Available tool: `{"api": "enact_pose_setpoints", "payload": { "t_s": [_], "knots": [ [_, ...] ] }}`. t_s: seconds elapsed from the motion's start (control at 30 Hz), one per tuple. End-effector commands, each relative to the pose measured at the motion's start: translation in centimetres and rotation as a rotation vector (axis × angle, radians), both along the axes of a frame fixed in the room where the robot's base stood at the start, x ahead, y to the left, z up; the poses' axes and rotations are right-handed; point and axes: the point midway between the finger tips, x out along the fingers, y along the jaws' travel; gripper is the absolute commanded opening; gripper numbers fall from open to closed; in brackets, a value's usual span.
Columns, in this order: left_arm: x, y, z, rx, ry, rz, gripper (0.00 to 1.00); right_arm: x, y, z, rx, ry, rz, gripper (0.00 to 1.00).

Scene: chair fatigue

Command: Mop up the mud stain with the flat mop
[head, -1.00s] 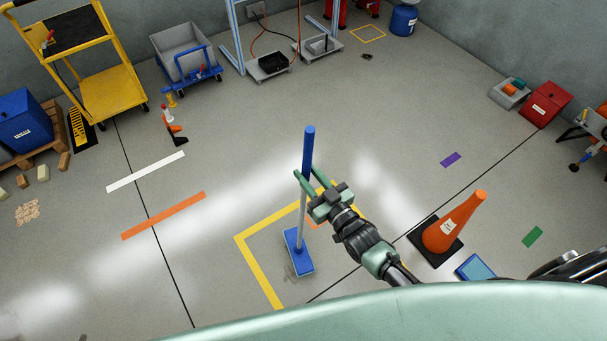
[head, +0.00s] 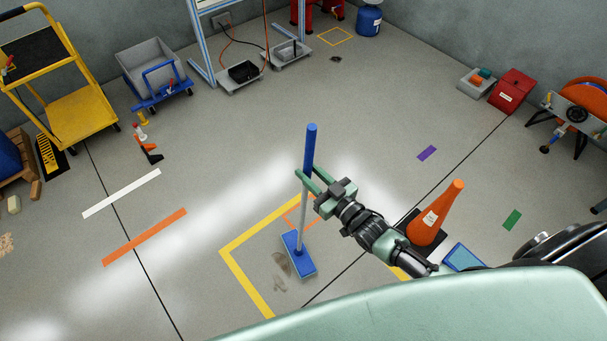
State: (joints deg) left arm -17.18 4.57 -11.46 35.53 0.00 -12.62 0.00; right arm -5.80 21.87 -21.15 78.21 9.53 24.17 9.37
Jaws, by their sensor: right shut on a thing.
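The flat mop (head: 299,255) has a blue rectangular head on the floor, a grey pole and a blue upper grip; it stands nearly upright. My right gripper (head: 308,176) is shut on the mop's pole near the blue grip. The brown mud stain (head: 281,264) lies on the floor just left of the mop head, inside the yellow floor marking (head: 246,283). A fainter smear shows below it. The mop head may hide part of the stain. My left gripper is not in view.
An orange cone (head: 436,214) on a black base stands right of my right arm, with a blue tray-like object (head: 464,257) beside it. A yellow cart (head: 80,110) and a grey bin trolley (head: 155,70) stand at the back left.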

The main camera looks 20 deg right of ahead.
Motion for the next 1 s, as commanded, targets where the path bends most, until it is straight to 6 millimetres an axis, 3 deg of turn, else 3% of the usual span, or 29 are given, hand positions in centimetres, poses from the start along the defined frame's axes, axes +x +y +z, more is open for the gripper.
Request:
{"api": "enact_pose_setpoints", "payload": {
  "t_s": [0.43,1.0],
  "knots": [
    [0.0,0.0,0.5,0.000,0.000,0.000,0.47,0.1,0.0,0.9,0.003,-0.009,0.001,0.00],
    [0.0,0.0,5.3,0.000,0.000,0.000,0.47,0.1,-0.1,6.0,0.003,-0.008,0.000,0.00]
  ]
}}
